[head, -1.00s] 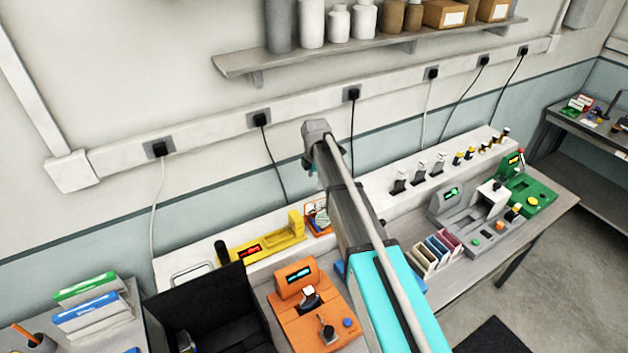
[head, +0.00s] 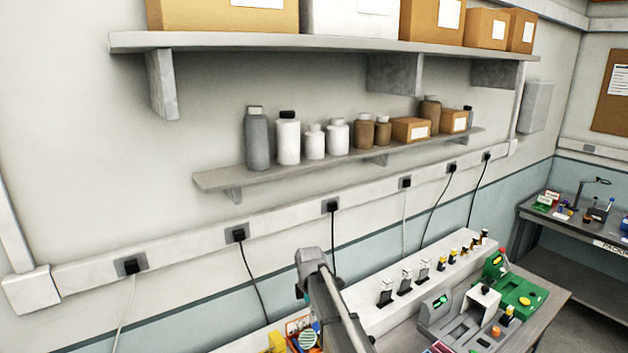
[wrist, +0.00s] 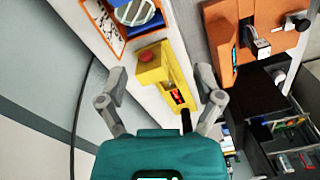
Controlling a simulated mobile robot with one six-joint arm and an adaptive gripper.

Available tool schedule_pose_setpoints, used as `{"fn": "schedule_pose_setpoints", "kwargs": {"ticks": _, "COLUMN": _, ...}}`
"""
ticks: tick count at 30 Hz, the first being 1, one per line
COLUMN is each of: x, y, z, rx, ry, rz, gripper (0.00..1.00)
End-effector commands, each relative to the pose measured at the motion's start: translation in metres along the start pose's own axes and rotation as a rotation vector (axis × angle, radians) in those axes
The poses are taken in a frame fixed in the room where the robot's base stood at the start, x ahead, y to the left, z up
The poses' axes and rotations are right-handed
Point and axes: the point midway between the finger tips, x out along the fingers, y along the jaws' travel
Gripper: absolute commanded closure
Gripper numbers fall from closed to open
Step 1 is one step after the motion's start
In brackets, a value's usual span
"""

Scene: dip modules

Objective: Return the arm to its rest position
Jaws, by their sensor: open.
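My gripper (wrist: 162,108) shows in the wrist view with its two grey fingers spread apart and nothing between them. Behind the gap between the fingers is a yellow device (wrist: 152,67) with a red button and a small red display. In the head view my arm rises from the bottom edge; its grey end is in front of the wall below the lower shelf, and the finger state cannot be seen there.
A long shelf (head: 330,158) with bottles and boxes is on the wall. Below it are a bench with a green device (head: 520,298) and a grey device (head: 440,312). The wrist view shows an orange device (wrist: 262,32) and a dark bin (wrist: 262,105).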

Motion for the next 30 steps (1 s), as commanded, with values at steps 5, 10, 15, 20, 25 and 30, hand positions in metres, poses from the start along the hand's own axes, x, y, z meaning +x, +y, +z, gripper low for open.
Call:
{"fn": "schedule_pose_setpoints", "kwargs": {"ticks": 5, "x": 0.035, "y": -0.047, "z": 0.030, "rx": 0.279, "ry": 0.000, "rz": 0.000, "gripper": 0.16}}
{"fn": "schedule_pose_setpoints", "kwargs": {"ticks": 10, "x": 0.060, "y": -0.086, "z": 0.055, "rx": 0.555, "ry": 0.000, "rz": 0.000, "gripper": 0.16}}
{"fn": "schedule_pose_setpoints", "kwargs": {"ticks": 15, "x": 0.085, "y": -0.126, "z": 0.076, "rx": 0.828, "ry": 0.000, "rz": 0.000, "gripper": 0.16}}
{"fn": "schedule_pose_setpoints", "kwargs": {"ticks": 20, "x": 0.109, "y": -0.164, "z": 0.094, "rx": 1.087, "ry": -0.001, "rz": 0.000, "gripper": 0.16}}
{"fn": "schedule_pose_setpoints", "kwargs": {"ticks": 25, "x": 0.134, "y": -0.205, "z": 0.110, "rx": 1.362, "ry": -0.001, "rz": 0.000, "gripper": 0.16}}
{"fn": "schedule_pose_setpoints", "kwargs": {"ticks": 30, "x": 0.154, "y": -0.240, "z": 0.121, "rx": 1.604, "ry": -0.001, "rz": 0.000, "gripper": 0.16}}
